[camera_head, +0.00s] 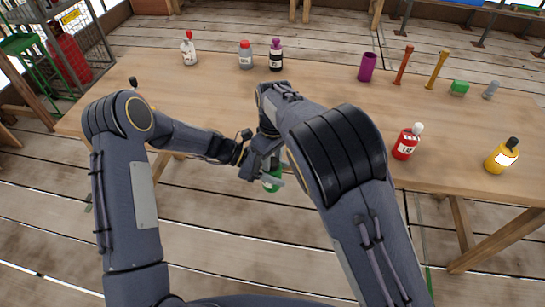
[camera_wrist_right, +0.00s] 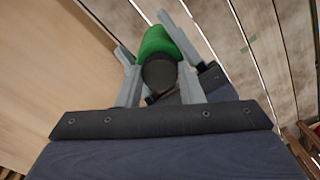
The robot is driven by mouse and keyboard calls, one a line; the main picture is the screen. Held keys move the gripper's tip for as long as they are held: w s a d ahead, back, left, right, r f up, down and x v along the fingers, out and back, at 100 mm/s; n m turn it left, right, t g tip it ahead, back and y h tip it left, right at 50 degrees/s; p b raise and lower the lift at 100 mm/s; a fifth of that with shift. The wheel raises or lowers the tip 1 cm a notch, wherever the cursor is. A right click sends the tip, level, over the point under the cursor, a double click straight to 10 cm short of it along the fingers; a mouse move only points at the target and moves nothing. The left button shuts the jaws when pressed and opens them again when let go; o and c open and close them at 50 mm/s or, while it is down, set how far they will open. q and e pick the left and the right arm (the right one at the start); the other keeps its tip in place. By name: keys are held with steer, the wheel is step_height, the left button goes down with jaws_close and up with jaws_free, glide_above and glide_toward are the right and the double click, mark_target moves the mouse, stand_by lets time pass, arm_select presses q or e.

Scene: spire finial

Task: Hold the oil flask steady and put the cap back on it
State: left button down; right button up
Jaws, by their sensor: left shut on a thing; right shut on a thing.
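The green oil flask (camera_wrist_right: 156,42) shows in the right wrist view, with the dark round cap (camera_wrist_right: 158,73) in front of its top end. My right gripper (camera_wrist_right: 159,88) is shut on the cap, one finger on each side. My left gripper (camera_head: 270,181) is shut on the flask; its grey fingers also show beside the green body in the right wrist view. In the head view only a small part of the flask (camera_head: 273,187) shows below the grippers, near the table's front edge. Cap and flask look touching or nearly so; I cannot tell whether the cap is seated.
The wooden table (camera_head: 330,100) carries a red bottle (camera_head: 404,146) and a yellow bottle (camera_head: 501,157) at the right. Several bottles stand at the back left, and a purple cup (camera_head: 367,67) and a green block (camera_head: 459,87) at the back right. The middle is clear.

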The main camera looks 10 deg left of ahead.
steer(key=shift+m, duration=0.5)
steer(key=shift+d, duration=0.1)
steer(key=o, duration=1)
steer(key=shift+o, duration=0.4)
steer(key=shift+a, duration=0.2)
step_height(320, 180, up, 4)
steer(key=shift+f, duration=0.2)
steer(key=shift+d+r, duration=0.1)
steer(key=shift+r, duration=0.4)
